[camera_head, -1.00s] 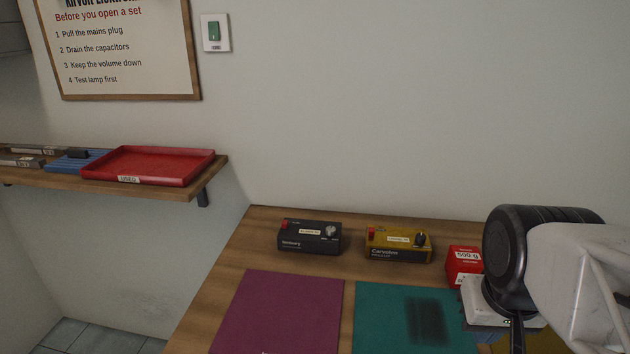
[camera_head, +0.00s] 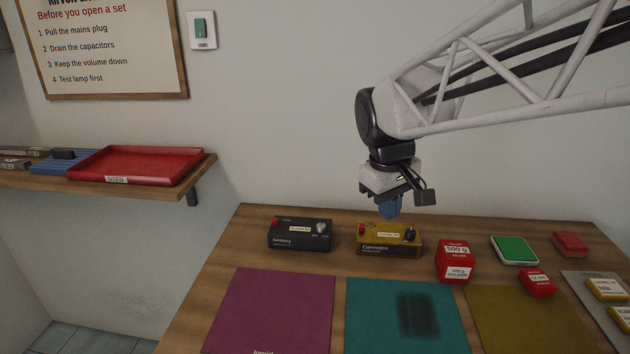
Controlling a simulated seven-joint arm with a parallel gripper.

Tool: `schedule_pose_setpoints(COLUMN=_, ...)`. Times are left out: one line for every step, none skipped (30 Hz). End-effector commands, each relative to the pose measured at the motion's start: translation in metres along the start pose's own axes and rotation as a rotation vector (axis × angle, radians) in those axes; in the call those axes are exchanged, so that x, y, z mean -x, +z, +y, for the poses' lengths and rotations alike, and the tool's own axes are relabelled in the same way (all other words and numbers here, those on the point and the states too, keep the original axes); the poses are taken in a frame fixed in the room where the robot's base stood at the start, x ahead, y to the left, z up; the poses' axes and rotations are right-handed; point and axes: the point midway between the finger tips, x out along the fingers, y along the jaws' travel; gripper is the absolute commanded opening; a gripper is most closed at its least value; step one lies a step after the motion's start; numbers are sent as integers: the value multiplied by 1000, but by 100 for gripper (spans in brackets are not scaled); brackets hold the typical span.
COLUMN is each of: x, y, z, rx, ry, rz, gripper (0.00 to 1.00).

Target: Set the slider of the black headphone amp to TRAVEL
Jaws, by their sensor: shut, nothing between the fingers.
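The black headphone amp (camera_head: 300,235) sits at the back left of the wooden table, behind the purple mat. It has a red part at its top left, a pale label and a silver knob at its top right. Its slider and any TRAVEL marking are too small to make out. My gripper (camera_head: 389,208) points down above the yellow-brown amp (camera_head: 389,240), to the right of the black amp. Its blue fingertips are together and hold nothing. It is apart from the black amp.
Purple (camera_head: 272,308), teal (camera_head: 370,320) and olive (camera_head: 520,318) mats lie in front. A red 500 g box (camera_head: 454,262), a green-topped block (camera_head: 514,250) and other small boxes stand to the right. A shelf with a red tray (camera_head: 135,165) is at left.

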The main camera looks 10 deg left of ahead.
Motion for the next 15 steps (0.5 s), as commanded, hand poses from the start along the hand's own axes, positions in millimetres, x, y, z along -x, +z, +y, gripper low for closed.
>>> schedule_pose_setpoints(x=0, y=-15, z=-2, rx=32, ry=1, rz=-10, gripper=0)
schedule_pose_setpoints(x=0, y=-23, z=-3, rx=52, ry=2, rz=-16, gripper=0)
schedule_pose_setpoints(x=1, y=-34, z=-5, rx=78, ry=4, rz=-22, gripper=0)
schedule_pose_setpoints(x=2, y=-42, z=-6, rx=98, ry=5, rz=-28, gripper=0)
schedule_pose_setpoints(x=1, y=-50, z=-8, rx=118, ry=6, rz=-34, gripper=0)
schedule_pose_setpoints(x=2, y=-61, z=-10, rx=143, ry=8, rz=-41, gripper=0)
schedule_pose_setpoints(x=2, y=-69, z=-12, rx=164, ry=9, rz=-48, gripper=0)
schedule_pose_setpoints(x=2, y=-77, z=-14, rx=184, ry=11, rz=-52, gripper=0)
schedule_pose_setpoints(x=2, y=-88, z=-16, rx=208, ry=12, rz=-60, gripper=0)
schedule_pose_setpoints(x=2, y=-96, z=-19, rx=228, ry=14, rz=-65, gripper=0)
schedule_pose_setpoints(x=2, y=-104, z=-21, rx=249, ry=15, rz=-71, gripper=0)
schedule_pose_setpoints(x=0, y=-114, z=-24, rx=273, ry=16, rz=-79, gripper=0)
schedule_pose_setpoints(x=1, y=-123, z=-27, rx=293, ry=18, rz=-84, gripper=0)
schedule_pose_setpoints(x=0, y=-131, z=-30, rx=313, ry=19, rz=-90, gripper=0)
schedule_pose_setpoints(x=-1, y=-142, z=-34, rx=338, ry=21, rz=-97, gripper=0)
